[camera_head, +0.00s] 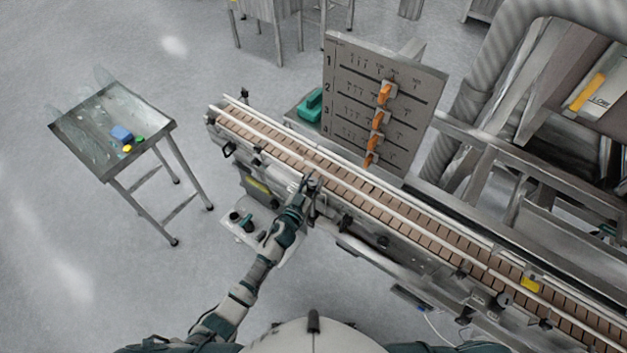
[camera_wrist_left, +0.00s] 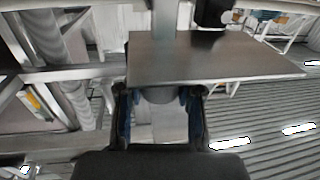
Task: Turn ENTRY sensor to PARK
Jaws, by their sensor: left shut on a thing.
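My left gripper (camera_head: 308,187) reaches the near side rail of the conveyor (camera_head: 390,205), near its left part. It is shut on a small grey part, which I take to be the ENTRY sensor; no label is legible. In the left wrist view, the two dark fingers with blue pads of this gripper (camera_wrist_left: 160,112) stand on either side of the rounded grey sensor part (camera_wrist_left: 160,95), just below a flat metal plate (camera_wrist_left: 210,58). The PARK mark cannot be made out. My right gripper is not in view.
A numbered panel (camera_head: 350,62) with orange sliders (camera_head: 384,93) stands behind the conveyor. A small control box (camera_head: 240,218) is at left of my forearm. A metal side table (camera_head: 85,125) with small blue, green and yellow items stands at left. Clear floor lies between.

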